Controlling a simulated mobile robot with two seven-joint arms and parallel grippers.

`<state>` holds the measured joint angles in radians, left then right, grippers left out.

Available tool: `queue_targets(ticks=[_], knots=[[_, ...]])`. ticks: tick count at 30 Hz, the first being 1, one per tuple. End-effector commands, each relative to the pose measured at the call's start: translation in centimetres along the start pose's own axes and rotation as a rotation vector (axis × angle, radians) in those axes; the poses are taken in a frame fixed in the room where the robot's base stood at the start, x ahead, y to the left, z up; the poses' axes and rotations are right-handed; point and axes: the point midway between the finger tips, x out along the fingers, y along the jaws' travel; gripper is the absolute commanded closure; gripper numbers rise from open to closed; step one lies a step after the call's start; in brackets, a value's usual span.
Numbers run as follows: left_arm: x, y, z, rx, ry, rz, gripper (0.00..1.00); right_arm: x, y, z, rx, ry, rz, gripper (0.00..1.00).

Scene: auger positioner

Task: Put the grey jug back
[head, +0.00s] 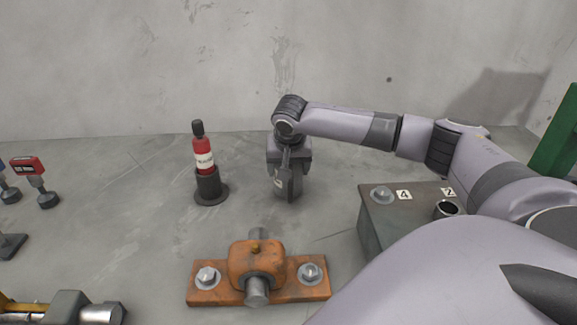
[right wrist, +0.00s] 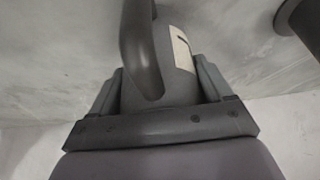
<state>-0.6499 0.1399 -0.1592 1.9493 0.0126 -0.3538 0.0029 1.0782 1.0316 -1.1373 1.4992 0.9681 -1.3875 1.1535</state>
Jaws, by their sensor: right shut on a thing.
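The grey jug (head: 284,187) is at the middle of the head view, upright or nearly so. It is right of the red bottle. My right gripper (head: 288,160) comes down on it from above and is shut on it. In the right wrist view the jug (right wrist: 178,60) sits between the two fingers of my right gripper (right wrist: 160,88), with its dark curved handle and a pale label showing. I cannot tell whether the jug's base touches the grey surface. My left gripper is out of view.
A red bottle (head: 204,157) stands in a dark round holder (head: 209,188) left of the jug. An orange clamp block (head: 257,268) with bolts lies in front. A grey box (head: 371,226) with numbered tags is at right. Red-topped tools (head: 30,167) stand far left.

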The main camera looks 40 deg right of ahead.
Motion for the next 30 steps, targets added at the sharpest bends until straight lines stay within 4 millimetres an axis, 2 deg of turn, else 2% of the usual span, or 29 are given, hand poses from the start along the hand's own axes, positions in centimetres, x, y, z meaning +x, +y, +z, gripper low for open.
queue_targets(ticks=[2, 3, 4, 14, 17, 24, 30], knots=[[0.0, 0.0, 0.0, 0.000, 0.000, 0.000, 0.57, 0.2, -0.1, 0.1, 0.000, 0.001, -0.002, 0.68], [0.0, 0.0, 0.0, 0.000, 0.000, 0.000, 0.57, 0.2, 0.0, 0.1, 0.000, -0.001, 0.000, 0.08], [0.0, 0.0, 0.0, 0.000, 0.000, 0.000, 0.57, 0.2, 0.0, 0.1, 0.000, -0.001, 0.000, 0.00], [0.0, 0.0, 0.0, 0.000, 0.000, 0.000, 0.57, -0.3, 0.0, -0.1, 0.000, 0.001, 0.000, 0.00], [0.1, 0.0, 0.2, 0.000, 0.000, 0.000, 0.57, -1.7, -0.1, -0.1, -0.001, 0.001, -0.003, 0.00], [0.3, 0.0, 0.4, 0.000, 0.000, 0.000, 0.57, -7.0, -0.1, -0.1, -0.001, 0.003, -0.004, 0.00], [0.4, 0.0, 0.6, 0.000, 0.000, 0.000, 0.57, -10.5, -0.1, 0.0, -0.001, 0.001, -0.002, 0.00]])
